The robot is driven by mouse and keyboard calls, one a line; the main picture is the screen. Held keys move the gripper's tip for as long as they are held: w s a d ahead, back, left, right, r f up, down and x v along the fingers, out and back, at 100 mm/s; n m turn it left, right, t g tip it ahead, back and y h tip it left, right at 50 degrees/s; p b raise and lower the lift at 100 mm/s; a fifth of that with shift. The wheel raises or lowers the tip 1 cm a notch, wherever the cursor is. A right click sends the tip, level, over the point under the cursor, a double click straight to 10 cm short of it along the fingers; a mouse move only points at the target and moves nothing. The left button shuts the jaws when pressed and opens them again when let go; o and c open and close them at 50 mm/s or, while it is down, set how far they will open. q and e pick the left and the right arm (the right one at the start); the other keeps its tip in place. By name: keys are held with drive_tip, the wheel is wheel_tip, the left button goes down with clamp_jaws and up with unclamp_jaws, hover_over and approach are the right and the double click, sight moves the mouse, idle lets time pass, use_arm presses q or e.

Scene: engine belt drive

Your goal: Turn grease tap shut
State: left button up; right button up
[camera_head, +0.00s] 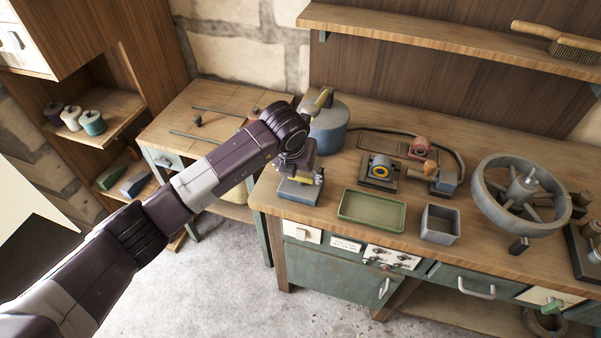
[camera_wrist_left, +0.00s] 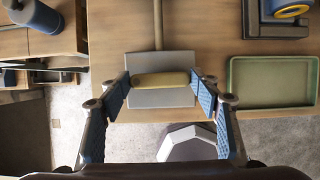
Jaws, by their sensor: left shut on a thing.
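The grease tap's brass-coloured handle (camera_wrist_left: 160,79) lies crosswise over a grey-blue block (camera_wrist_left: 160,96) in the wrist view. In the head view, my left gripper (camera_head: 303,176) is low over the block (camera_head: 299,192) at the bench's left front corner and hides most of the handle. My right gripper is not in view.
A green tray (camera_head: 371,223) and a grey open box (camera_head: 439,225) stand to the right. A blue canister (camera_head: 329,128) is behind my gripper. A part with a yellow ring (camera_head: 380,166) and a large spoked wheel (camera_head: 480,190) stand farther along the bench.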

use_arm(q)
drive_tip(key=o, duration=1.2)
drive_tip(key=shift+c, duration=0.2)
drive_tip(key=v, duration=1.2)
drive_tip(key=shift+w, duration=0.1)
